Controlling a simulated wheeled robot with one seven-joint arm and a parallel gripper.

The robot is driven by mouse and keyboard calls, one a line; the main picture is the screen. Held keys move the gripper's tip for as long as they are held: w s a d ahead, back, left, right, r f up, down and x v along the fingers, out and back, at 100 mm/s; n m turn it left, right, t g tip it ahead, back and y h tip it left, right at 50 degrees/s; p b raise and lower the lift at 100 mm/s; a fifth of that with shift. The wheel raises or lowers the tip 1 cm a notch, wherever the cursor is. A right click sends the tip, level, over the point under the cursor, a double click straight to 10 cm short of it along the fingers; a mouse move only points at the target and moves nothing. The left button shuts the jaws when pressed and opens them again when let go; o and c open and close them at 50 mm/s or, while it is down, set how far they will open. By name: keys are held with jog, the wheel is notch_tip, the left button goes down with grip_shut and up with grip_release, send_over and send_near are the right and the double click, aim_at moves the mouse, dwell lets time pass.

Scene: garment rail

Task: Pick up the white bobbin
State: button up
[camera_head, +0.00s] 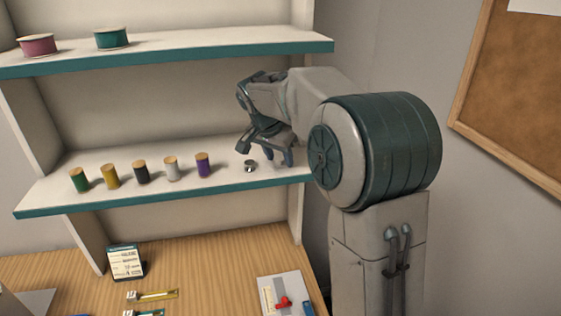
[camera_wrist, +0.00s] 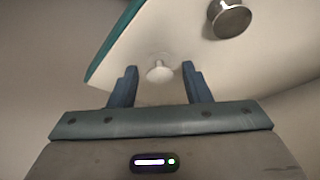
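The white bobbin (camera_wrist: 159,72) is a small pale flanged piece on the light shelf, seen in the wrist view in the gap between my fingers. My gripper (camera_wrist: 159,84) is open, with one blue finger on each side of it. I see no grip on the bobbin, and cannot tell whether its depth is level with the fingertips. In the head view my gripper (camera_head: 276,158) is low over the right end of the middle shelf. I cannot make out the white bobbin there; the fingers may hide it.
A metallic bobbin (camera_head: 250,166) stands just left of my gripper; it also shows in the wrist view (camera_wrist: 230,18). A row of thread spools, including a white one (camera_head: 171,168) and a purple one (camera_head: 203,165), stands farther left. The upper shelf (camera_head: 200,49) overhangs.

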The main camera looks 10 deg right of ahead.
jog(key=c, duration=0.8)
jog(key=shift+o, duration=0.2)
jog(key=shift+r, duration=0.1)
